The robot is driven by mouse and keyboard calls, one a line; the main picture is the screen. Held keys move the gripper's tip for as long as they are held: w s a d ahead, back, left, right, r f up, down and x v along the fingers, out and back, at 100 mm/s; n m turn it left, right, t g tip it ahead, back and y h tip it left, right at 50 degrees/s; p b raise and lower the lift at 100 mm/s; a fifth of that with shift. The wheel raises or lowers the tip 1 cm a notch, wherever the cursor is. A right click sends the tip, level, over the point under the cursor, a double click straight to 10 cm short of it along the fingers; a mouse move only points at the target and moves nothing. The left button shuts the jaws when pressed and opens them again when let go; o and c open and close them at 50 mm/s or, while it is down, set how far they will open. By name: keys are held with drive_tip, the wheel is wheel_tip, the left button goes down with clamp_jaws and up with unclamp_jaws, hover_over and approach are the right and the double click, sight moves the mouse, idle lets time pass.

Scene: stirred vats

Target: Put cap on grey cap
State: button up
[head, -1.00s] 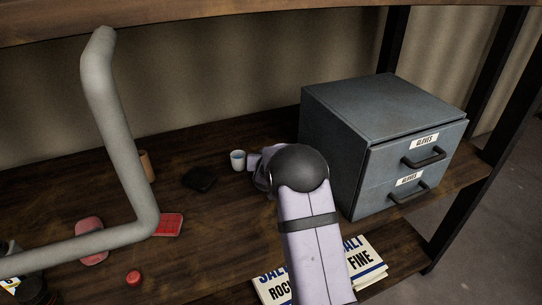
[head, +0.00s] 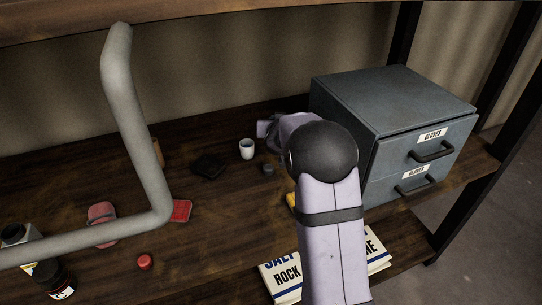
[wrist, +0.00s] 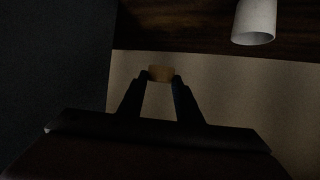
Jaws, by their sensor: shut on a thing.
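In the wrist view my gripper (wrist: 161,77) is shut on a small tan-yellow piece (wrist: 161,72), held between the fingertips; whether it is a cap I cannot tell. In the head view my arm hides the fingers and the held piece. A small dark grey cap (head: 268,169) lies on the shelf just left of my arm, right of and in front of the white cup. A red cap (head: 144,262) lies at the front left of the shelf.
A white cup (head: 247,150) stands near the grey cap and shows in the wrist view (wrist: 254,22). A grey drawer cabinet (head: 385,105) stands right of my arm. A black item (head: 208,165), red box (head: 181,211) and yellow thing (head: 291,201) lie on the shelf. A pale bent pipe (head: 138,150) crosses the left.

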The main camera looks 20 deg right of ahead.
drive_tip(key=s+a+r+n+y, duration=0.1)
drive_tip(key=s+a+r, duration=0.1)
drive_tip(key=s, duration=0.2)
drive_tip(key=n+t+y+p, duration=0.1)
drive_tip(key=n+y+p, duration=0.1)
drive_tip(key=n+y, duration=0.1)
hover_over(270, 170)
drive_tip(key=shift+f+b, duration=0.45)
drive_tip(key=shift+f, duration=4.65)
drive_tip(key=shift+f, duration=0.1)
drive_tip(key=shift+f, duration=0.15)
drive_tip(key=o, duration=1)
drive_tip(key=shift+r, duration=0.25)
